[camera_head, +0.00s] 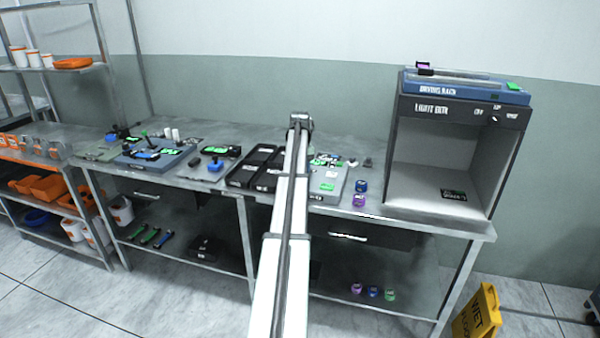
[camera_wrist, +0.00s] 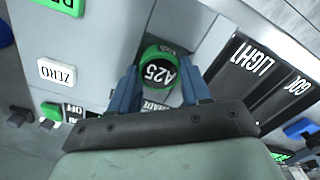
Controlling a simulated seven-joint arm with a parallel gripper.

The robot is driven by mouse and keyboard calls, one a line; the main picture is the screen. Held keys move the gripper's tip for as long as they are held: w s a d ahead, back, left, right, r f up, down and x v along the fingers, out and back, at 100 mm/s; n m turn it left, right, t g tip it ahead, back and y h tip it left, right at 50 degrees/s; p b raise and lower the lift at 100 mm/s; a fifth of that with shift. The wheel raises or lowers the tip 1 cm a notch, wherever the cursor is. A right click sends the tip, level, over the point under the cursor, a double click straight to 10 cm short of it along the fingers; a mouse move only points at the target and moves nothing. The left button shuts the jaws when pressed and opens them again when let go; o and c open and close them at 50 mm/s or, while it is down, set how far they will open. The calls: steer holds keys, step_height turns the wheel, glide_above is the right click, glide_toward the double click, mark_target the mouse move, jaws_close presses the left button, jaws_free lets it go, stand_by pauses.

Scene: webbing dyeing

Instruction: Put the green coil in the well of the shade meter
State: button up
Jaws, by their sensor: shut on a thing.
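The green coil (camera_wrist: 160,72) has a black top marked A25. In the wrist view it sits between the two blue fingers of my gripper (camera_wrist: 160,88), which is shut on it. The coil is over the grey shade meter (camera_wrist: 110,22), close to a partly covered label. The meter's white ZERO button (camera_wrist: 57,72) and green display (camera_wrist: 62,5) lie to the left. I cannot tell if the coil is in the well or above it; the well is hidden. In the head view the meter (camera_head: 328,187) stands right of my arm, which hides the coil and the fingers.
A black tray (camera_wrist: 235,65) with compartments marked LIGHT and GOOD lies beside the meter; the head view also shows it (camera_head: 240,175). Blue (camera_head: 362,185) and purple (camera_head: 358,200) coils stand right of the meter. The light box (camera_head: 400,150) is further right.

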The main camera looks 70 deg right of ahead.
steer(key=shift+a+f, duration=0.1)
steer(key=shift+f, duration=0.35)
steer(key=o, duration=0.9)
steer(key=shift+f, duration=0.15)
steer(key=shift+o, duration=0.6)
step_height(320, 180, up, 13)
steer(key=shift+r, duration=0.15)
